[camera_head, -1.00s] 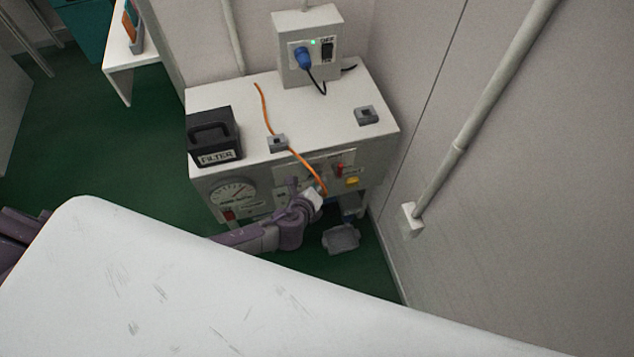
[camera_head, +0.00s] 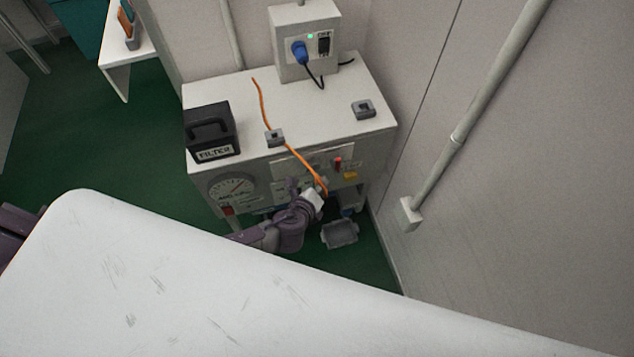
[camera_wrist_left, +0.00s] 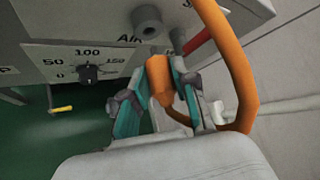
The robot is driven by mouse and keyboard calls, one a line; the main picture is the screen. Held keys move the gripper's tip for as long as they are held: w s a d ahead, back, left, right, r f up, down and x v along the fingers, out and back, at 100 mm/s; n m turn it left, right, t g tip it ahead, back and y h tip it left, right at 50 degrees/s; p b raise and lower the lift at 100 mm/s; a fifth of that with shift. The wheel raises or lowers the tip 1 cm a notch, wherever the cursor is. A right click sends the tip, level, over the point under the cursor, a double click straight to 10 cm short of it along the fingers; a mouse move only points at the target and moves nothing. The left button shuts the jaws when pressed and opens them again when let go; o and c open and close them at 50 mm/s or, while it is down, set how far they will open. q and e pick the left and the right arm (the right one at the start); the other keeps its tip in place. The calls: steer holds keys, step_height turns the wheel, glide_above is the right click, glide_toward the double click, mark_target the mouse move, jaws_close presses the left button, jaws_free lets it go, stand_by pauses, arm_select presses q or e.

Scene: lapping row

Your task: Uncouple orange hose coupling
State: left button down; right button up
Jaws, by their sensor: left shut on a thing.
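The orange hose (camera_head: 300,158) runs over the white cabinet's top, through a grey clip (camera_head: 274,137), and down its front. My left gripper (camera_head: 321,194) is low at the cabinet front. In the left wrist view its teal-lined fingers (camera_wrist_left: 160,92) are shut on the orange coupling (camera_wrist_left: 159,68), with the hose (camera_wrist_left: 238,70) looping to the right. A grey round port (camera_wrist_left: 148,20) on the panel shows its open end above the coupling, with a visible gap between them. My right gripper is not in view.
A black filter box (camera_head: 211,135) and a grey block (camera_head: 363,108) sit on the cabinet (camera_head: 310,105). A power box (camera_head: 305,40) with a blue plug stands behind. A red handle (camera_head: 337,163) is near the gripper; a grey tray (camera_head: 340,234) lies below. A wall closes the right side.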

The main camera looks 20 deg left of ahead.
arm_select(q)
steer(key=shift+s+d, duration=0.45)
steer(key=shift+s, duration=0.25)
steer(key=shift+s+d, duration=0.45)
steer(key=shift+s, duration=0.2)
steer(key=shift+r, duration=0.1)
